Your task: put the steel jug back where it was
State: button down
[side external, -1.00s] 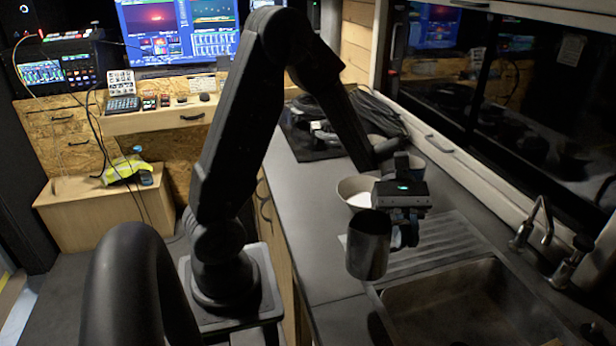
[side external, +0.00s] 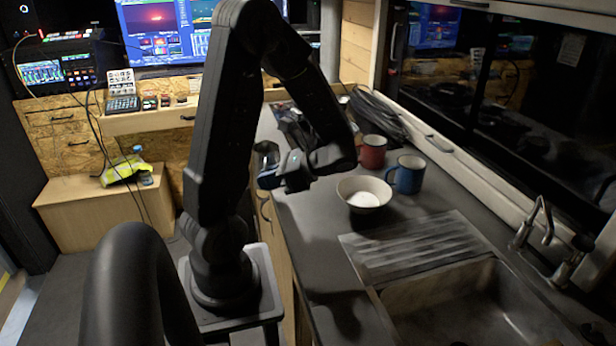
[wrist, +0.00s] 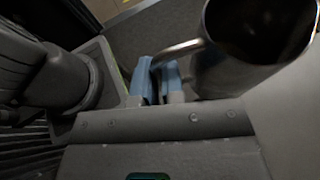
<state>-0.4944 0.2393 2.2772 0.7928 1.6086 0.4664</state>
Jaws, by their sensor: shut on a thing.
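The steel jug (wrist: 232,68) fills the upper right of the wrist view, its dark open mouth facing the camera. My gripper (wrist: 158,80) has its blue fingers closed on the jug's handle there. In the side external view my gripper (side external: 270,179) is at the counter's left edge, beyond my lower arm. Part of the jug shows as a dark shiny shape (side external: 266,154) beside it; the rest is hidden. I cannot tell the jug's height above the counter.
A white bowl (side external: 350,187) with white contents stands on the counter (side external: 312,240). A red mug (side external: 373,153) and a blue mug (side external: 408,175) stand behind it. Black cables (side external: 380,117) lie farther back. The draining board (side external: 410,246) and sink (side external: 465,305) are at front right.

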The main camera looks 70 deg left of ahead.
jog(key=s+a+r+m+t+y, duration=0.3)
jog(key=a+r+m+t+y, duration=0.3)
jog(key=a, duration=0.4)
jog(key=shift+m+g, duration=0.4)
jog(key=shift+m, duration=0.1)
jog(key=shift+w+d+f, duration=0.2)
jog(key=shift+w+f, duration=2.45)
jog(key=shift+w, duration=0.2)
jog(key=shift+w+d+f, duration=0.2)
jog(key=shift+w+f, duration=2.4)
jog(key=shift+w, duration=0.25)
jog(key=shift+f, duration=0.1)
jog(key=c, duration=1.2)
grip_release()
jog(key=shift+c, duration=0.2)
